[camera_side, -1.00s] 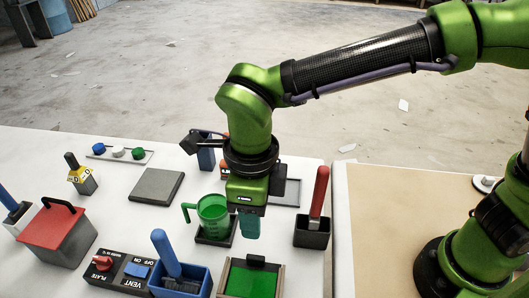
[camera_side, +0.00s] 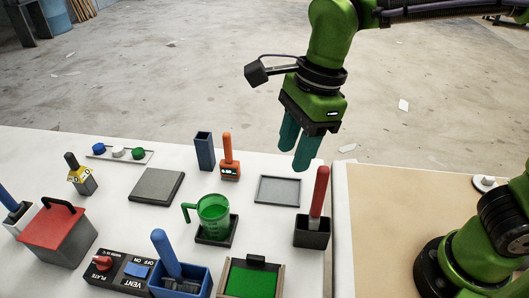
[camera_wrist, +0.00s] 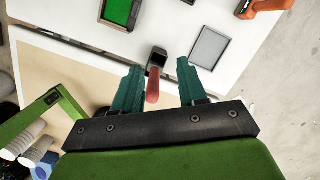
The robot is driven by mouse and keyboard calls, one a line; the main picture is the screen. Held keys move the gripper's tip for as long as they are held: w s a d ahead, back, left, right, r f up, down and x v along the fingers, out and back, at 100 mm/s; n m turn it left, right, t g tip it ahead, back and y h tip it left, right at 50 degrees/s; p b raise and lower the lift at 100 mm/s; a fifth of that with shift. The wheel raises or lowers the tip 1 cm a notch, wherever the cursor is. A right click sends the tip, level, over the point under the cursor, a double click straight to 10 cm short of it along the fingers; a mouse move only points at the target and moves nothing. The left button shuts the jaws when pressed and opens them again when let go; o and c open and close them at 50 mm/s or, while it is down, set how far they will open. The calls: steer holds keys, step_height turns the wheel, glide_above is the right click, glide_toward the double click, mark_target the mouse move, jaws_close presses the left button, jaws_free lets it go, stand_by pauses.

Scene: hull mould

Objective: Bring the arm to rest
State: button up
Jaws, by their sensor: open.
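My gripper (camera_side: 297,146) is open and empty, with two teal fingers apart. In the side view it hangs in the air above the back right part of the white table (camera_side: 265,220). In the wrist view the gripper (camera_wrist: 158,84) shows its two fingers spread, with a red-handled tool (camera_wrist: 153,88) seen between them, well below. That tool (camera_side: 319,192) stands in a dark holder (camera_side: 311,232) near the table's right edge. Nothing is between the fingers in the side view.
A green jug (camera_side: 213,215) stands on a dark pad. A grey tray (camera_side: 279,190), an orange-handled device (camera_side: 230,165) and a blue holder (camera_side: 204,151) stand behind. A green-filled mould (camera_side: 250,281), a switch box (camera_side: 122,272) and a red-lidded box (camera_side: 55,234) stand in front.

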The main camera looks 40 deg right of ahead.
steer(key=s+d+n+t, duration=0.2)
steer(key=d+n+t, duration=0.1)
steer(key=d+n, duration=0.5)
steer(key=s+d+n+t, duration=0.3)
steer(key=d+n, duration=0.5)
steer(key=d, duration=0.1)
steer(key=shift+s+d, duration=0.35)
steer(key=shift+d, duration=0.05)
